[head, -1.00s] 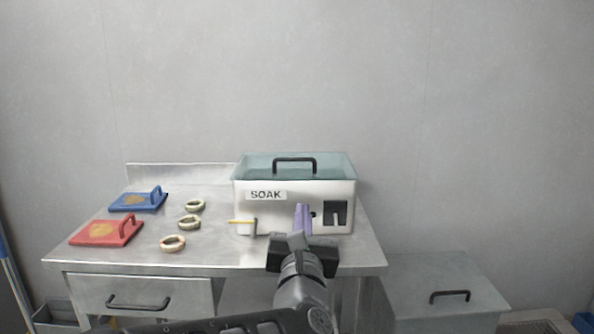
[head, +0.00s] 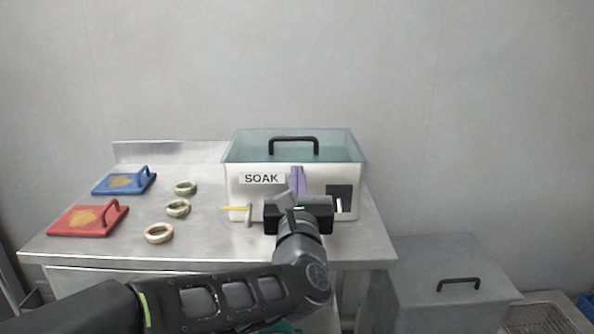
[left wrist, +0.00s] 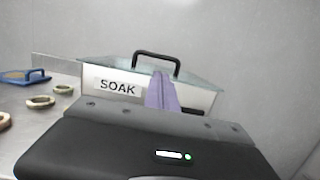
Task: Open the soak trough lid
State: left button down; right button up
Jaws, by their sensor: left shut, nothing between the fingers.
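The soak trough (head: 296,206) is a white box labelled SOAK at the back right of the steel table. Its translucent teal lid (head: 238,148) lies closed on top, with a black bar handle (head: 293,140). In the left wrist view the trough (left wrist: 92,84) and the lid handle (left wrist: 152,54) stand ahead. My left gripper (head: 297,180) has purple fingers, shut and empty. It is in front of the trough's front face, below the handle and apart from it. Its fingers also show in the left wrist view (left wrist: 161,88). My right gripper is out of view.
A blue board (head: 118,184) and a red board (head: 80,222) with handles lie at left. Several rings (head: 159,233) lie between them and the trough. A yellow-tipped lever (head: 234,209) and a dark panel (head: 340,194) are on the trough's front. A grey lidded bin (head: 440,275) stands at right.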

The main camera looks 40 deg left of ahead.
aim_at(296, 160)
pick_arm(q)
jog(key=p+x, duration=0.1)
jog(key=x, duration=0.8)
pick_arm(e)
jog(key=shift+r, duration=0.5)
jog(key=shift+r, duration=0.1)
